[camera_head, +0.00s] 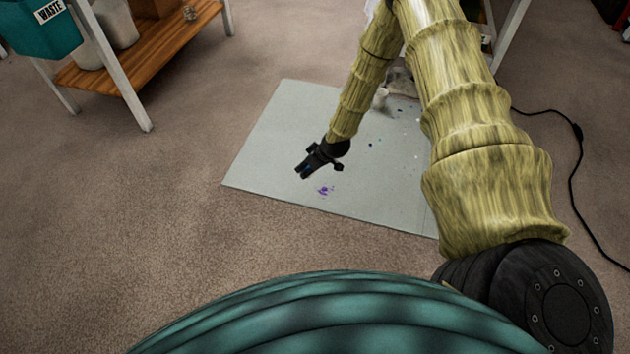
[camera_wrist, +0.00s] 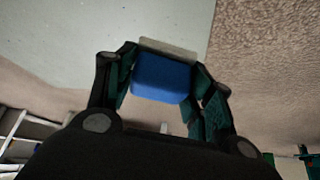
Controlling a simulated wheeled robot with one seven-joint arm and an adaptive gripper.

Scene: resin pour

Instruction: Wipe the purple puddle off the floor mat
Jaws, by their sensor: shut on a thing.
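The purple puddle (camera_head: 324,190) is a small smeared patch near the front edge of the pale grey floor mat (camera_head: 268,143). My gripper (camera_head: 307,168) is over the mat, just up and left of the puddle in the head view. In the wrist view my gripper (camera_wrist: 163,80) is shut on a blue sponge (camera_wrist: 162,76) with a pale far layer. The sponge is mostly hidden in the head view. The mat (camera_wrist: 70,40) fills the upper left of the wrist view, and the puddle does not show there. I cannot tell whether the sponge touches the mat.
Small dark and coloured specks dot the mat's right part. A shelf (camera_head: 135,62) with a teal waste bin (camera_head: 40,35) stands at the upper left. A black cable (camera_head: 575,180) runs along the carpet at right. Carpet left of the mat is clear.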

